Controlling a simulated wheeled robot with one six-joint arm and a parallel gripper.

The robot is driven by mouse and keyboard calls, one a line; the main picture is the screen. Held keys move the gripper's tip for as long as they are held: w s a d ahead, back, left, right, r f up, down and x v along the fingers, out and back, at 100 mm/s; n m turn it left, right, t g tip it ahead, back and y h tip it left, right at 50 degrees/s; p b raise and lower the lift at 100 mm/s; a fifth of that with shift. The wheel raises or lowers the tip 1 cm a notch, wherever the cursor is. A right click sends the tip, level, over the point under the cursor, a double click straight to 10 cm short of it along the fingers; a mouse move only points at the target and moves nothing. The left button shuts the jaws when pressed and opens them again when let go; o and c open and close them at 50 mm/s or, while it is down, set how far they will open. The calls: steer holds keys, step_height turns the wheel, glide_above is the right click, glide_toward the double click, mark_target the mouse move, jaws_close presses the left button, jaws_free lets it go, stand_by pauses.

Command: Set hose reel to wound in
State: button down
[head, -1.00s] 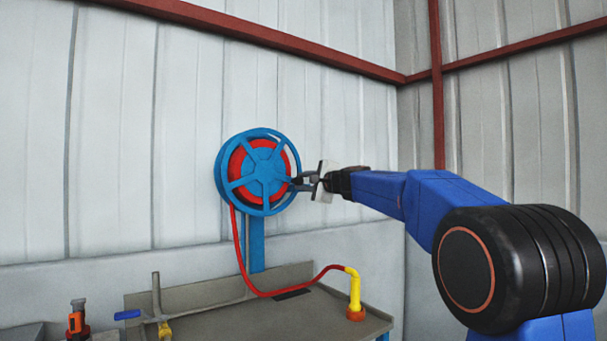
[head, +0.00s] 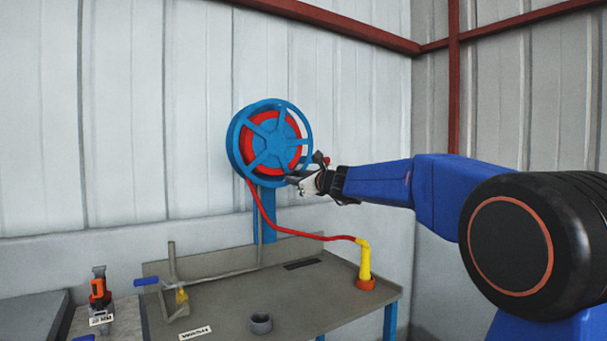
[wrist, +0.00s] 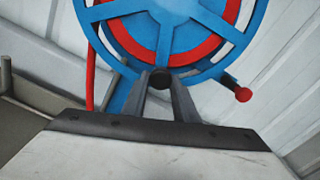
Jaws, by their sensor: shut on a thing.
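The hose reel (head: 271,146) is a blue spoked wheel with red hose wound inside, on a blue post against the wall. It also fills the top of the wrist view (wrist: 165,30). My gripper (head: 294,180) is at the reel's lower right; its fingers (wrist: 160,80) are closed at the lower rim, by the end of a spoke. A red knob (wrist: 243,95) sticks out at the rim, to the right of the fingers and clear of them. The red hose (head: 310,235) runs from the reel in a shallow curve to a yellow nozzle (head: 364,262). The exact grip is partly hidden.
A grey bench (head: 240,300) stands below the reel. On it are a valve-like fixture with a blue handle (head: 146,282), a dark ring (head: 261,323) and a label (head: 195,333). An orange tool (head: 99,290) stands at left. Open air surrounds the reel's front.

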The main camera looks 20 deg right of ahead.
steer(key=shift+s+a+f+m, duration=0.2)
steer(key=shift+a+m, duration=0.45)
steer(key=shift+s+a+f+m, duration=0.15)
steer(key=shift+a+m, duration=0.45)
steer(key=shift+m, duration=0.05)
steer(key=c, duration=1.4)
jaws_free()
steer(key=shift+a, duration=0.1)
steer(key=shift+c, duration=0.2)
steer(key=shift+s, duration=0.15)
steer(key=v, duration=1.7)
